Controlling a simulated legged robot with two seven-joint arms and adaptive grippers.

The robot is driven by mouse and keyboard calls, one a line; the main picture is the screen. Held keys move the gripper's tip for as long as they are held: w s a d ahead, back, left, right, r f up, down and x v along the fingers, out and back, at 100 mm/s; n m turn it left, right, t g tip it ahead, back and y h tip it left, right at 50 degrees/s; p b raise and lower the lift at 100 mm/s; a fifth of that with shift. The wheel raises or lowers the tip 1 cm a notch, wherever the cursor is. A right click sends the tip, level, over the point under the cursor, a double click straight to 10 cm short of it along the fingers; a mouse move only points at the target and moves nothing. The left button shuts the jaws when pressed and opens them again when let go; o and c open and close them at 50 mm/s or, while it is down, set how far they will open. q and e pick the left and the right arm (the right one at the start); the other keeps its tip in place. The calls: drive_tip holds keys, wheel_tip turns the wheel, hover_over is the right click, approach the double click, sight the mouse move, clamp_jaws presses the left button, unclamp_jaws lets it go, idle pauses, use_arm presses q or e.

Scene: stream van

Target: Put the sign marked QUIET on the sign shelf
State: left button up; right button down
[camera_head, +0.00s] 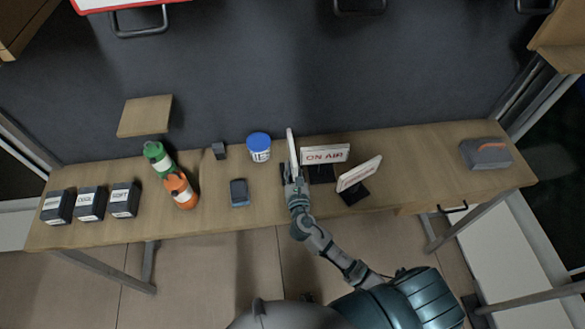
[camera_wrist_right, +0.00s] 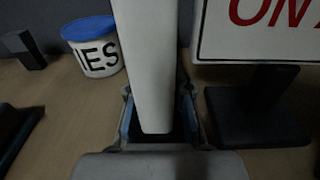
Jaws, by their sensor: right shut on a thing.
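My right gripper (camera_head: 294,183) is shut on a white sign (camera_head: 292,150) at the middle of the table. It also shows in the right wrist view (camera_wrist_right: 158,118), with the sign (camera_wrist_right: 150,60) between its fingers. This sign is seen nearly edge-on, so its words cannot be read. Just right of it stands a sign marked ON AIR (camera_head: 325,154) on a dark base. A third sign (camera_head: 359,174) stands turned farther right; its words are too small to read. A small wooden shelf (camera_head: 146,115) is on the dark wall at left. My left gripper is not in view.
A blue-lidded tub (camera_head: 259,147) stands close left of the held sign. Farther left are a dark box (camera_head: 240,192), an orange bottle (camera_head: 181,190), a green bottle (camera_head: 159,158) and labelled dark boxes (camera_head: 91,203). A grey case (camera_head: 486,153) sits at right, with clear table before it.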

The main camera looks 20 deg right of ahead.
drive_tip(key=shift+s+a, duration=0.1)
drive_tip(key=shift+s, duration=0.05)
drive_tip(key=c, duration=1.1)
unclamp_jaws()
drive_tip(key=shift+o, duration=0.2)
